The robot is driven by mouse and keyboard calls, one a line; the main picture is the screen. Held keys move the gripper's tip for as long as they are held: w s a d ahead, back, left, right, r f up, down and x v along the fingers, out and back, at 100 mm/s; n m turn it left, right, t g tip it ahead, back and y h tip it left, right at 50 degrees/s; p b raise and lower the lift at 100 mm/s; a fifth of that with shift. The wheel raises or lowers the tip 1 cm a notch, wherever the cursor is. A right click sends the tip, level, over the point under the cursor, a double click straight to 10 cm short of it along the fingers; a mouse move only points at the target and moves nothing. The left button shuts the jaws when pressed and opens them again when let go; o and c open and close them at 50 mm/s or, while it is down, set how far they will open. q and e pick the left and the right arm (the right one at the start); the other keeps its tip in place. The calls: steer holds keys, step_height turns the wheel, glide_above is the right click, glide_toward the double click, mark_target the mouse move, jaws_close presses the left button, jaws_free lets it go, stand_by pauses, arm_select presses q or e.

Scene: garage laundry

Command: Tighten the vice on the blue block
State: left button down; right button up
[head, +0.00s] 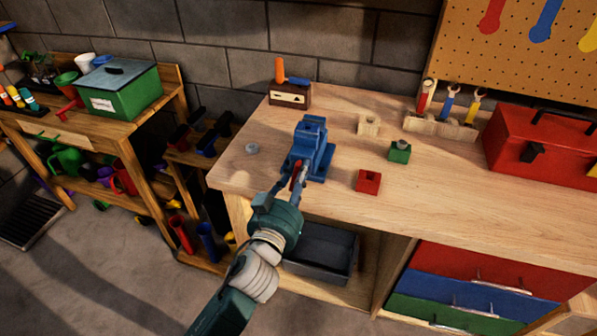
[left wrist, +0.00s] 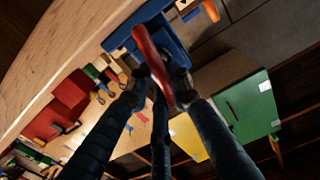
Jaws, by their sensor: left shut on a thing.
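The blue vice (head: 322,161) stands on the wooden workbench, left of its middle. A squarish blue piece at its top (head: 312,124) may be the blue block; it is too close in colour to the vice to be sure. The vice's red handle (head: 294,176) is at its front. My left gripper (head: 299,181) is at the front of the vice, shut on the red handle. In the left wrist view the red handle (left wrist: 152,58) passes between the fingers, with the blue vice body (left wrist: 176,52) behind it. My right gripper is out of view.
Loose on the workbench (head: 470,200) are a red block (head: 368,181), a green block (head: 400,151), a wooden block (head: 369,124) and a small grey disc (head: 252,149). A red toolbox (head: 540,146) stands at the right. A dark bin (head: 322,252) sits below the bench top.

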arm_select(q)
steer(key=m, duration=0.3)
steer(key=shift+w+r+m, duration=0.15)
steer(key=shift+r+m, duration=0.15)
steer(key=m, duration=0.3)
steer(key=shift+d+f+m+p, duration=0.25)
steer(key=shift+m+p, duration=0.05)
steer(key=m, duration=0.4)
steer(key=f+m, duration=0.1)
steer(key=shift+d+m, duration=0.25)
steer(key=shift+m, duration=0.15)
steer(key=shift+f, duration=0.15)
steer(key=shift+d, duration=0.1)
steer(key=c, duration=1.6)
jaws_free()
steer(key=shift+s, duration=0.2)
steer(key=shift+c, duration=0.2)
steer(key=shift+o, duration=0.3)
steer(key=shift+s, duration=0.35)
steer(key=shift+w+f, duration=0.1)
steer(key=shift+w, duration=0.1)
steer(key=v, duration=1.2)
